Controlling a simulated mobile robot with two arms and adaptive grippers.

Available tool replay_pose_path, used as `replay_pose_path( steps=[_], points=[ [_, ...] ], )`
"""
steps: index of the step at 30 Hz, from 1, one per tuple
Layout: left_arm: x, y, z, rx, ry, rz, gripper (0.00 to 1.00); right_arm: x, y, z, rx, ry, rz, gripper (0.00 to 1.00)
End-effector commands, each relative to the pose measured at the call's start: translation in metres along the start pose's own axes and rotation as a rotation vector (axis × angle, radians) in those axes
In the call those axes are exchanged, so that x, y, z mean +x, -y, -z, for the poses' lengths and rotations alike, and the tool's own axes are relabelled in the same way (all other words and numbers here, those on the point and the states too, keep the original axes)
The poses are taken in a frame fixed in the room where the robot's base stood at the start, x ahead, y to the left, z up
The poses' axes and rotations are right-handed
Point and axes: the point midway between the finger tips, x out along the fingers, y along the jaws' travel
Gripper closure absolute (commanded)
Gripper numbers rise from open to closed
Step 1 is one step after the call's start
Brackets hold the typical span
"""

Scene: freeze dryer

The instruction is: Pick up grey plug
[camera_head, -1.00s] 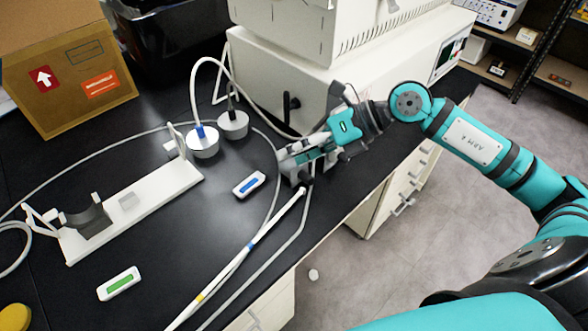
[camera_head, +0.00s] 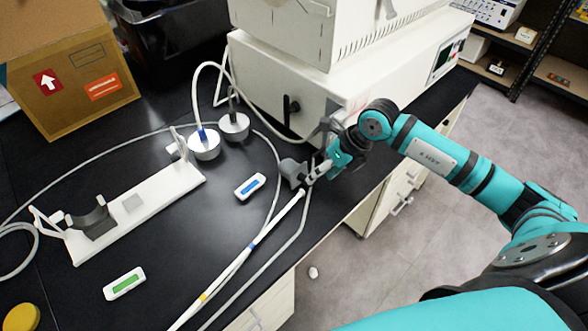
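A grey plug-like piece (camera_head: 293,172) shows on the black bench, near the bench's front edge, beside the fingertips of my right gripper (camera_head: 313,174). My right gripper points down and left from the end of the teal arm. Its fingers overlap the right side of the grey piece in this view. I cannot tell whether they touch it or close on it. My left gripper is not in view.
A white freeze dryer (camera_head: 330,85) stands behind the gripper. Two round metal pieces (camera_head: 204,148) with tubes, a white stand (camera_head: 140,206), a blue-labelled device (camera_head: 250,187), a green-labelled device (camera_head: 124,283) and a white tube (camera_head: 250,246) lie around. A cardboard box (camera_head: 75,80) is back left.

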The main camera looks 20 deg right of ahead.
Motion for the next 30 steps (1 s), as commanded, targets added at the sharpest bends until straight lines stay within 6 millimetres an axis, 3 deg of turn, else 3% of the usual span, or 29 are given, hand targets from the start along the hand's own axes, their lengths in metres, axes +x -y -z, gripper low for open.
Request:
replay_pose_path(
  steps=[5,13,22,30],
  points=[
    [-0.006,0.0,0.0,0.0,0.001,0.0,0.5,0.012,0.0,-0.003,0.003,-0.001,-0.003,0.51],
    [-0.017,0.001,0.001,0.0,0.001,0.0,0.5,0.05,0.004,-0.006,0.002,0.0,-0.001,0.51],
    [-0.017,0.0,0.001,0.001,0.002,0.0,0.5,0.055,0.004,-0.006,0.0,0.001,0.001,0.51],
    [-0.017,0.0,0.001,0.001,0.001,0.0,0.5,0.055,0.004,-0.006,0.0,0.001,0.001,0.86]
  ],
)
